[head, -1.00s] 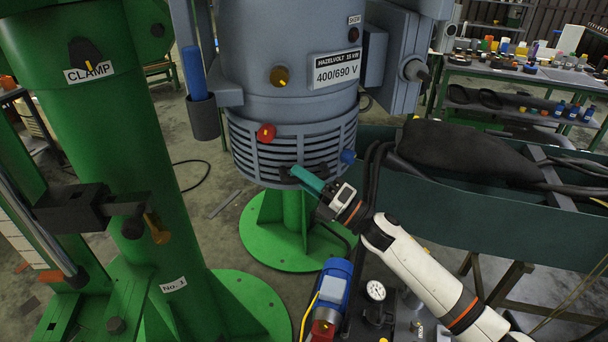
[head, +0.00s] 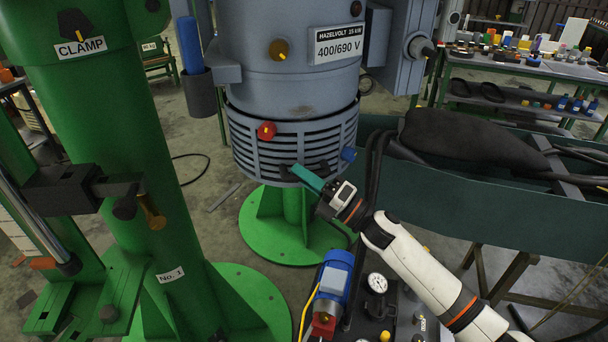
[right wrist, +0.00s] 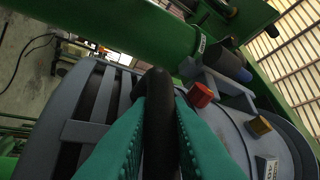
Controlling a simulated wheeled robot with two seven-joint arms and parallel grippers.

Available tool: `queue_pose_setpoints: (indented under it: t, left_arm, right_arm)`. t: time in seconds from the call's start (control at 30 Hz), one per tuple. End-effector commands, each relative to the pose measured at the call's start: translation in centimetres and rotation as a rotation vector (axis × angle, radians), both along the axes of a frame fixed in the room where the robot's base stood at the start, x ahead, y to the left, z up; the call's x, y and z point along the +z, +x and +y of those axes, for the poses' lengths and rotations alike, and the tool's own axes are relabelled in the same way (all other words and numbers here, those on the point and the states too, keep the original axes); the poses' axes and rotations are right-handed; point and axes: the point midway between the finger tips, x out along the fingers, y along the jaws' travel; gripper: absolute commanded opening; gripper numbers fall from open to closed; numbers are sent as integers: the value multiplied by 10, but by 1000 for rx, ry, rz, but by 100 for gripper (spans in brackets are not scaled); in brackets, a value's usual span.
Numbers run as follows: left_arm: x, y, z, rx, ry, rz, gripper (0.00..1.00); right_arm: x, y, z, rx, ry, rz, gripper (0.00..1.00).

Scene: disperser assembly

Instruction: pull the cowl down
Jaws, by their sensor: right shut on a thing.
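The cowl (head: 245,150) is a grey slotted ring around the lower end of the grey motor housing (head: 290,95) in the head view. A band of smooth housing shows above its upper rim. A red knob (head: 266,130) and a blue knob (head: 348,154) sit on the cowl. My right gripper (head: 299,172), with green fingers, is at the cowl's lower front. In the right wrist view its fingers are shut on a thick black handle (right wrist: 158,120), with the cowl's slats (right wrist: 85,130) beside it. The fingers hide part of the handle. My left gripper is not in view.
A green pedestal (head: 292,215) stands under the motor. A green clamp column (head: 115,130) is at the left. A dark green trough (head: 450,195) with black hoses lies to the right.

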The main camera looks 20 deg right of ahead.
Motion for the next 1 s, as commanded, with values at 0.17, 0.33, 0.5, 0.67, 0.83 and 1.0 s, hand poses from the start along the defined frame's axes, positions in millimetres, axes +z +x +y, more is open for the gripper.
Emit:
queue_pose_setpoints:
  t: [0.17, 0.33, 0.5, 0.67, 0.83, 1.0]
  left_arm:
    - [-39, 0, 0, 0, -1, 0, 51]
    - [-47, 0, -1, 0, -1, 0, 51]
    - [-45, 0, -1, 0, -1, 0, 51]
    - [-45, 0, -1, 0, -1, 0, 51]
    - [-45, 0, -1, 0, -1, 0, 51]
    - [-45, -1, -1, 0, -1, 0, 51]
  right_arm:
    - [-44, 0, 0, 0, 0, 5, 0]
    - [-53, 0, 0, 0, -1, 5, 0]
    - [-53, 0, 0, 1, -2, 8, 0]
    - [-54, 0, 0, 1, -3, 10, 24]
    - [-52, 0, 0, 0, -3, 7, 25]
    - [-52, -1, -1, 0, -2, 5, 25]
